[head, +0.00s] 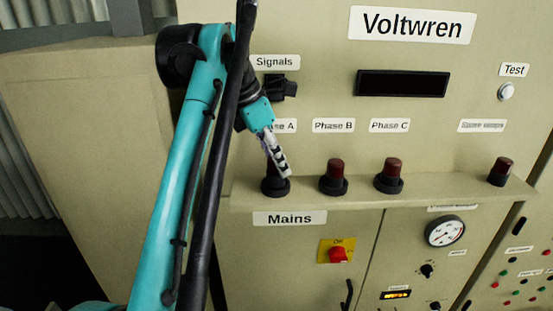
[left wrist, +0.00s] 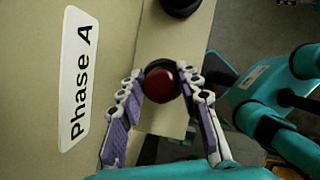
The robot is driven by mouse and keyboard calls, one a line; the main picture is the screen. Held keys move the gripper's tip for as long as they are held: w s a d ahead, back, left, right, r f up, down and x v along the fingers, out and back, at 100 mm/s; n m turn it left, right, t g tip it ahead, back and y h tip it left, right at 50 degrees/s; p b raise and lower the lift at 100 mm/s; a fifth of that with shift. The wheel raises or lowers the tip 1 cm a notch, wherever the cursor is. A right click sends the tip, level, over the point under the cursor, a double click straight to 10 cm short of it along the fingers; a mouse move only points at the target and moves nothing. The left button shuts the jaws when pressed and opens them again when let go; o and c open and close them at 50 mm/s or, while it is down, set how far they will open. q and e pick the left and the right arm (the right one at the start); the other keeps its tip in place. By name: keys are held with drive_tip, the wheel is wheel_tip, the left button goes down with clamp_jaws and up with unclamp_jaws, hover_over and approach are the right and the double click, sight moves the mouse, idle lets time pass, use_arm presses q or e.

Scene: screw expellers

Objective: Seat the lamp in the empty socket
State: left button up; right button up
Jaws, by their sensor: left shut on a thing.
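My left gripper (head: 282,170) reaches down to the Phase A position at the left end of the ledge. In the left wrist view, its fingers (left wrist: 163,76) are shut on a dark red lamp (left wrist: 160,86). The black Phase A socket (head: 276,188) shows below the fingertips in the head view. The lamp is in line with the socket, but I cannot tell whether it is fully down in it. The gripper hides the lamp in the head view. Red lamps stand upright at Phase B (head: 335,170) and Phase C (head: 393,169). My right gripper is out of view.
Another red lamp (head: 502,167) stands at the spare lamps place on the right of the ledge (head: 450,193). A signals switch (head: 283,88) sits close to my left wrist. Below the ledge are a red mains switch (head: 338,254) and a gauge (head: 445,231).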

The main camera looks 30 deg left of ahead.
sight(268, 159)
use_arm(q)
drive_tip(key=shift+f+b, duration=0.35)
drive_tip(key=shift+f, duration=0.25)
drive_tip(key=o, duration=0.9)
drive_tip(key=p+v, duration=0.2)
drive_tip(key=v, duration=0.1)
drive_tip(key=shift+p+v, duration=0.7)
drive_tip(key=shift+v, duration=3.25)
